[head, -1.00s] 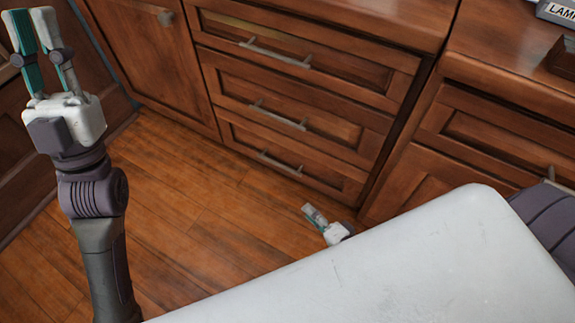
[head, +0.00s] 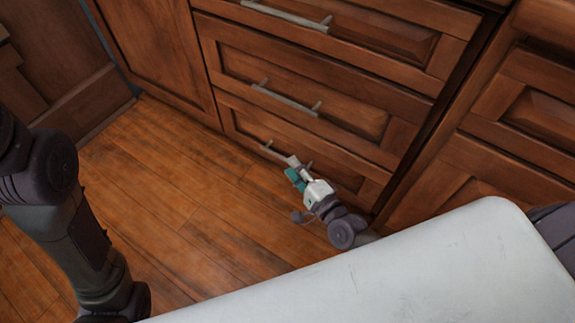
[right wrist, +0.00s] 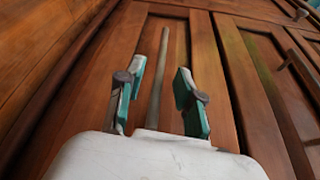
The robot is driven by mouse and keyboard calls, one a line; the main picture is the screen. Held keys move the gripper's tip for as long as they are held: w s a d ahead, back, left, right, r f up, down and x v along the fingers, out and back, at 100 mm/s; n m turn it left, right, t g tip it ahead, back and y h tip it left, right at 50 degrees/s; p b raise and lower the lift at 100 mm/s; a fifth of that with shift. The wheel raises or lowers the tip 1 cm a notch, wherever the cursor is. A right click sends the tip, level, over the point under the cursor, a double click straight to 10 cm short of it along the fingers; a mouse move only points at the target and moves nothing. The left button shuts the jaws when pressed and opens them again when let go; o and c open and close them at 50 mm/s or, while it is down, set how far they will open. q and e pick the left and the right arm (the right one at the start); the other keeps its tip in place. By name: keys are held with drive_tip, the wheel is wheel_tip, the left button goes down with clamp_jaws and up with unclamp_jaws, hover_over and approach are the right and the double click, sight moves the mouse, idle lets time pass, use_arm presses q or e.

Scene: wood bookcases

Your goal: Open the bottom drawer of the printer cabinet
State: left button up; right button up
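The printer cabinet's bottom drawer (head: 236,122) is the lowest of three wooden drawers and is shut flush. Its grey bar handle (head: 270,152) is partly hidden by my right gripper (head: 291,170), which is low in front of it. In the right wrist view, my right gripper (right wrist: 172,65) is open, with one teal-padded finger on each side of the bar handle (right wrist: 158,95). I cannot tell whether either finger touches the bar. My left arm shows at the left edge of the head view, but its gripper is out of view.
The middle drawer (head: 350,110) and top drawer (head: 395,45) above are shut, each with a bar handle. A cabinet door (head: 155,60) is to the left, and another wooden cabinet (head: 485,150) to the right. The wood floor (head: 180,200) in front is clear.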

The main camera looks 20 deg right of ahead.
drive_tip(key=shift+b+x, duration=0.35)
drive_tip(key=shift+x, duration=1.25)
clamp_jaws()
